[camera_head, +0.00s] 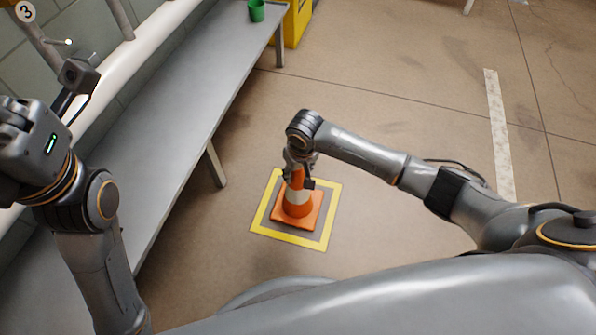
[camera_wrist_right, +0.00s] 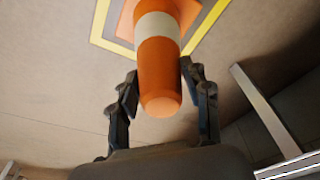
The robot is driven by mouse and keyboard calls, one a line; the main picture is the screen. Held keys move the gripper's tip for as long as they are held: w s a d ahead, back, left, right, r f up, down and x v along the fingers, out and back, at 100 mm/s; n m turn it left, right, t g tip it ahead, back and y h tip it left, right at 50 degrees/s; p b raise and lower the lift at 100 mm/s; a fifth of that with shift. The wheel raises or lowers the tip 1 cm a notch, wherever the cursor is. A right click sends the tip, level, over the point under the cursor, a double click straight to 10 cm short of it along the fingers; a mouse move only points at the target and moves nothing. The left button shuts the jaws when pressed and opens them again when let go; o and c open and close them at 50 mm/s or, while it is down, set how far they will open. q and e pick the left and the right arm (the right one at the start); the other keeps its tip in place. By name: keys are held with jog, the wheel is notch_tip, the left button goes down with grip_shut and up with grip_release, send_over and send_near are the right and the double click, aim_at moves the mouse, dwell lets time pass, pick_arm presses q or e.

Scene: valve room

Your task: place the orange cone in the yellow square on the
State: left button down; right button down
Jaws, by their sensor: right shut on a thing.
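The orange cone (camera_head: 298,208) has a white band and a square orange base. It looks upright, with its base inside the yellow square outline (camera_head: 333,211) on the floor in the head view. Whether the base touches the floor is hard to tell. My right gripper (camera_head: 299,177) is shut on the upper part of the cone from above. In the right wrist view the cone (camera_wrist_right: 159,70) lies between the two dark fingers, and the yellow outline (camera_wrist_right: 97,25) shows beyond its base.
A long grey bench (camera_head: 175,115) runs along the wall on the left, its legs near the square. A green cup (camera_head: 256,11) stands on its far end, near a yellow cabinet (camera_head: 297,24). A worn white floor line (camera_head: 499,135) lies at the right. The floor around the square is clear.

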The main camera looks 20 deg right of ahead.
jog(key=c, duration=0.6)
grip_release()
jog(key=shift+f, duration=0.15)
jog(key=shift+c, duration=0.2)
